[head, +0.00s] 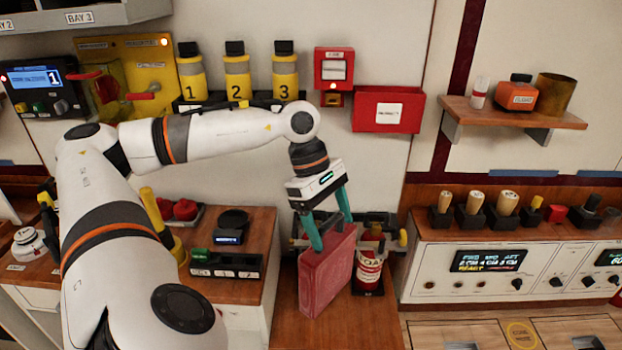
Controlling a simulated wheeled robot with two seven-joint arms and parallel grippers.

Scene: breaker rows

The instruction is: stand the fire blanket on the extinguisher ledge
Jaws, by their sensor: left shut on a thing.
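The fire blanket appears to be a flat red case (326,273), upright and slightly tilted in the picture. My left gripper (332,232) is above it, with its teal fingers shut on its top edge. The extinguisher ledge seems to be the low wooden surface (345,328) below and around the case. I cannot tell whether the case's bottom edge touches the wood. A red and white can (369,268), with lettering like FOAM, stands close to the right of the case. My right gripper is not in view.
A dark rack (378,222) stands behind the can. A wooden counter (235,290) with small devices lies left, and a control panel (500,268) right. A red box (388,110) and yellow numbered cylinders (237,75) are on the wall. The ledge's front is bare.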

